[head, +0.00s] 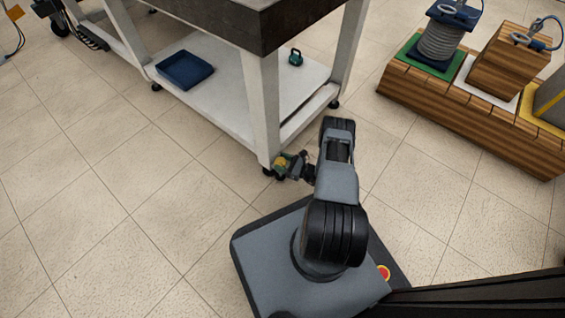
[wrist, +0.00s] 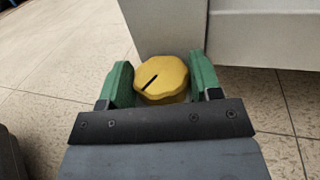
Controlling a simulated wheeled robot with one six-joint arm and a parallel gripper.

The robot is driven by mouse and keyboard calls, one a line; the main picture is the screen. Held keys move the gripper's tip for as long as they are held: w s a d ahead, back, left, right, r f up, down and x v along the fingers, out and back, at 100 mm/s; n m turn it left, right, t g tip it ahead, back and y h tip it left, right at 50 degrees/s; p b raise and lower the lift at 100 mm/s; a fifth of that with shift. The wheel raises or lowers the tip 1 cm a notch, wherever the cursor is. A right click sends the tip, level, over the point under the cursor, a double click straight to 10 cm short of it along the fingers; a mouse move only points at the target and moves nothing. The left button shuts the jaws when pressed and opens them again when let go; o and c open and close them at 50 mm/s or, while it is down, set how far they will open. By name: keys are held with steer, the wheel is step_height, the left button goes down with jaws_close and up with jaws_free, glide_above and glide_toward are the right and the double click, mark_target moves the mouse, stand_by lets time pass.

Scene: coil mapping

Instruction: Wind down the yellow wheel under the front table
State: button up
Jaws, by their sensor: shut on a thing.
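The yellow wheel (wrist: 162,78) is a scalloped knob with a dark slot line on its face. It sits low at the corner leg (wrist: 172,28) of the table, and it shows small in the head view (head: 281,162). My gripper (wrist: 160,82) has its two green fingers on either side of the wheel, shut on its rim. The line on the wheel slants from lower left to upper right in the wrist view. The front table (head: 200,12) has a dark top and white legs.
The table's lower shelf (head: 225,92) bears a blue tray (head: 185,69) and a small green object (head: 295,57). A wooden bench (head: 425,98) with a grey coil (head: 440,42) and a wooden block (head: 508,62) stands at right. The tiled floor (head: 120,220) is clear at left.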

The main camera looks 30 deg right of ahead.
steer(key=shift+c, duration=0.7)
steer(key=m+t+h, duration=0.1)
steer(key=m+h+p, duration=0.1)
steer(key=shift+a+t+h, duration=0.2)
steer(key=shift+t+h, duration=0.1)
steer(key=shift+t, duration=0.1)
steer(key=shift+m+t+h, duration=0.4)
steer(key=shift+m+h, duration=0.2)
steer(key=shift+h, duration=0.3)
steer(key=o, duration=0.9)
steer(key=shift+o, duration=0.2)
steer(key=shift+d+n+y, duration=0.1)
steer(key=shift+n+y, duration=0.2)
steer(key=shift+y, duration=0.1)
